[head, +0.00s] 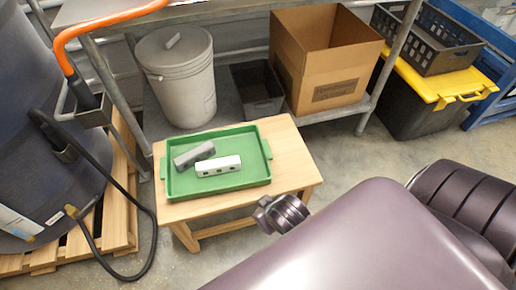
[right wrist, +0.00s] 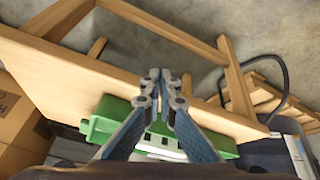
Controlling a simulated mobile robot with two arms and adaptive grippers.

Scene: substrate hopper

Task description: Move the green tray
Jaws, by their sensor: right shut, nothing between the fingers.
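The green tray (head: 250,182) lies flat on a small wooden table (head: 284,136), with a handle at each short end. A grey block (head: 193,155) and a white block with dark holes (head: 218,166) lie in it. In the right wrist view the tray (right wrist: 103,121) is partly hidden behind my right gripper (right wrist: 166,78), and the white block (right wrist: 160,143) shows between the fingers. The right gripper is shut and empty, with its fingertips together in front of the table's edge. In the head view my right arm covers the lower right. My left gripper is in neither view.
A metal bench behind carries a grey lidded bucket (head: 180,80), a dark bin (head: 257,92) and an open cardboard box (head: 325,60) on its lower shelf. A dark drum (head: 40,150) with a hose stands on a pallet at left. A yellow-lidded bin (head: 440,84) stands at right.

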